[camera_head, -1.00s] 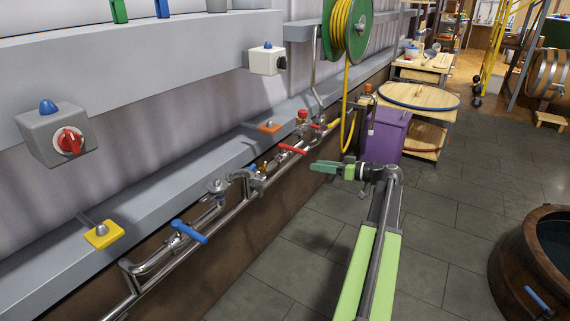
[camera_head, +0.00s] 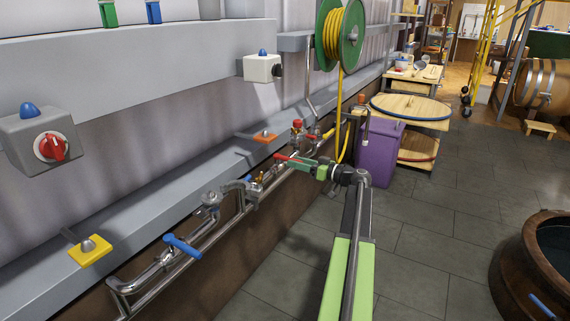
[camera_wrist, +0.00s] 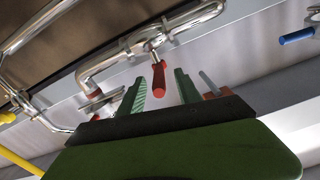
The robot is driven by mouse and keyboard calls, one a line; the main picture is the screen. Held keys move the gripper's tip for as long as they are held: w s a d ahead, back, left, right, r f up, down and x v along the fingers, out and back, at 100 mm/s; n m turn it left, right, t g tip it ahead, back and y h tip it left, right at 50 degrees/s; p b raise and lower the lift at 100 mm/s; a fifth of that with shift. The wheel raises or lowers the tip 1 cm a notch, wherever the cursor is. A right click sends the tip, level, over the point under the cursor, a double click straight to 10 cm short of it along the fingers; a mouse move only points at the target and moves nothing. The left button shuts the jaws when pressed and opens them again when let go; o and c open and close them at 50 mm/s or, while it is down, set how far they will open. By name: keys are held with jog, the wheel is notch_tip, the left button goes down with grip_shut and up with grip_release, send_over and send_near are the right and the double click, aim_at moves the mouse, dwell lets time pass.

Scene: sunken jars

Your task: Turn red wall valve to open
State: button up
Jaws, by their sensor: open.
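The red wall valve is a red lever handle (camera_head: 287,157) on the steel pipe low along the wall. In the wrist view the red handle (camera_wrist: 167,80) points toward me from its pipe, between the directions of my two fingers. My gripper (camera_head: 305,163) is open, with its green fingers at the handle in the head view and partly covering it. In the wrist view my gripper (camera_wrist: 162,88) has a finger on either side of the handle, with gaps showing. I cannot tell whether a finger touches it or how deep the handle sits.
A blue lever (camera_head: 182,246) is on the pipe nearer to me. A yellow plate (camera_head: 90,250) and an orange plate (camera_head: 264,137) are on the ledge. The floor (camera_head: 430,215) at right is clear up to a barrel tub (camera_head: 535,265).

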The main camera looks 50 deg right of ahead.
aim_at(279, 158)
jog(key=shift+x, duration=1.95)
jog(key=shift+c, duration=0.3)
grip_shut()
